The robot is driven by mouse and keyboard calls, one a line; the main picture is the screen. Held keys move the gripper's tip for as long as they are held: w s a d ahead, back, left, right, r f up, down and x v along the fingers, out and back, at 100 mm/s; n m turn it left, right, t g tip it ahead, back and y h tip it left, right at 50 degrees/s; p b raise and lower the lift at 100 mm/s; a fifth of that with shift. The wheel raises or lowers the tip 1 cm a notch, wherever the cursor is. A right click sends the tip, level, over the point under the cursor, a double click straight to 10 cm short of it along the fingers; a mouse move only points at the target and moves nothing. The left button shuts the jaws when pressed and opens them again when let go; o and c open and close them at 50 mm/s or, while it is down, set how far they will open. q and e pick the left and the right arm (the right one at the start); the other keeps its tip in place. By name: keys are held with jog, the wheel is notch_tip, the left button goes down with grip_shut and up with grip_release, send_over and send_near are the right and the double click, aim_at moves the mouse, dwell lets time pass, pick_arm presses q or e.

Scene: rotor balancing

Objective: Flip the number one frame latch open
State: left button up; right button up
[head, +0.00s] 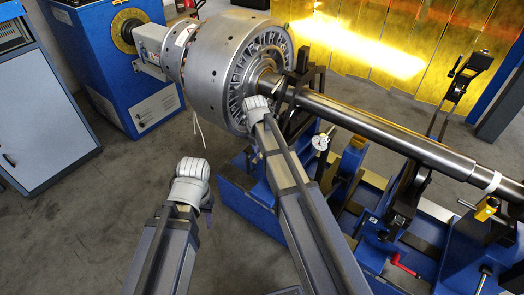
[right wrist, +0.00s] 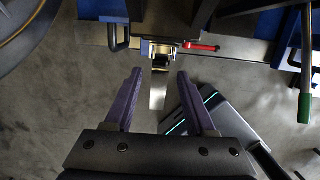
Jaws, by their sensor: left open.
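I cannot tell whether the plate lies between the fingers in depth. No number shows on the frame. In the head view my right arm reaches to the near blue frame (head: 245,190) beside the rotor, and its fingers are hidden. My left gripper (head: 203,203) is open, away from the frames over bare floor.
The silver rotor (head: 218,72) and its long shaft (head: 390,130) lie above the frames. A red handle (right wrist: 200,46) sits right of the latch, and a green-ended lever (right wrist: 305,105) stands farther right. A dial gauge (head: 321,142) is near the right arm.

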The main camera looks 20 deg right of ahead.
aim_at(259, 156)
jog(key=shift+r, duration=0.1)
jog(key=r+p, duration=0.5)
jog(key=a+r+p, duration=0.1)
jog(key=r+p, duration=0.1)
jog(key=shift+s+r+p, duration=0.35)
jog(key=shift+p, duration=0.05)
jog(key=shift+f, duration=0.1)
jog(key=shift+s+a, duration=0.15)
jog(key=shift+s, duration=0.1)
jog(key=s+a+m+g, duration=0.1)
jog(key=s+a+m, duration=0.5)
jog(key=s+m, duration=0.5)
jog(key=s+a+m, duration=0.5)
jog(key=s+m, duration=0.5)
notch_tip(259, 156, up, 17)
jog(key=p, duration=1.7)
jog(key=shift+s+m, duration=0.15)
jog(key=shift+m, duration=0.25)
